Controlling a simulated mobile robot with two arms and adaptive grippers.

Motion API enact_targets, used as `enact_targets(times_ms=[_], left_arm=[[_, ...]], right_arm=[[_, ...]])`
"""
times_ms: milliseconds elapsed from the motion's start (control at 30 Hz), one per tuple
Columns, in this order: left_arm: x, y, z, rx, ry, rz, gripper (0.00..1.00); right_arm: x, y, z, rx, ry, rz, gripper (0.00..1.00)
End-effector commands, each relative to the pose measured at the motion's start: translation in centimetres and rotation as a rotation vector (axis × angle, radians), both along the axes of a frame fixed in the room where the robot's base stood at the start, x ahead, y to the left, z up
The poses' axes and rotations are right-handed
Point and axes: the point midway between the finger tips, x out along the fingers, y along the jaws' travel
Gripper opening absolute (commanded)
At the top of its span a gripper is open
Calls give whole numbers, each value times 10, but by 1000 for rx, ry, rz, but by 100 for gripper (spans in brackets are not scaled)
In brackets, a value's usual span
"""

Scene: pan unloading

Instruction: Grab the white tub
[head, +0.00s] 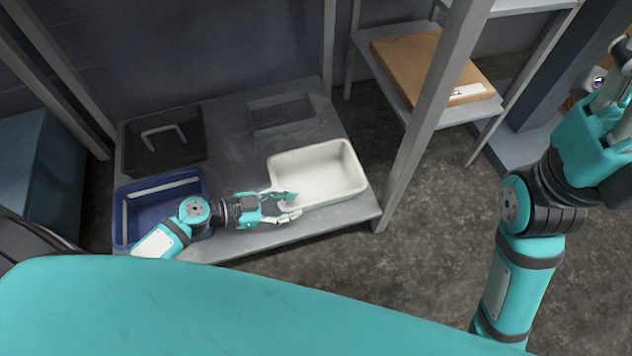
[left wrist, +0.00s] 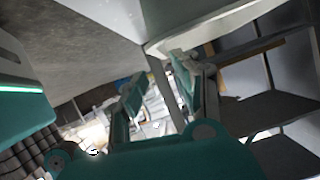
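The white tub (head: 335,190) is an empty, open rectangular container on the right part of the grey table (head: 240,165). My left gripper (head: 291,205) is at the tub's near left corner with its two fingers spread. One finger overlaps the tub's left rim in the head view; the other is by the near edge. The left wrist view shows the open fingers (left wrist: 160,88) with an empty gap, and the pale tub wall (left wrist: 205,22) above them. Contact cannot be told. My right gripper (head: 608,95) is partly cut off at the right edge, far from the tub.
A blue bin (head: 118,215) and a black bin (head: 127,150) stand on the table's left side. A dark mesh tray (head: 282,112) lies behind the tub. A grey post (head: 425,130) and a shelf with a cardboard box (head: 405,55) stand to the right.

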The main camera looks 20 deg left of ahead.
Motion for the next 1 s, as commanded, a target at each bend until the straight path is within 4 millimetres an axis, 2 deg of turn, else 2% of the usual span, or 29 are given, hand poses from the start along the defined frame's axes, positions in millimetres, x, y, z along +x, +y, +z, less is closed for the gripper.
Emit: enact_targets(times_ms=[200, 367, 700, 1000], left_arm=[[21, -26, -14, -2, -2, 3, 31], [26, -33, -18, 1, -2, 2, 31], [54, -64, -36, 1, -2, 5, 31], [55, -68, -37, 1, 0, 3, 31]], right_arm=[[-3, 1, 2, -1, -23, -1, 40], [-4, 1, 3, -2, -28, -2, 40], [-9, 2, 8, -6, -66, -3, 40], [-10, 2, 10, -7, -70, -4, 40]])
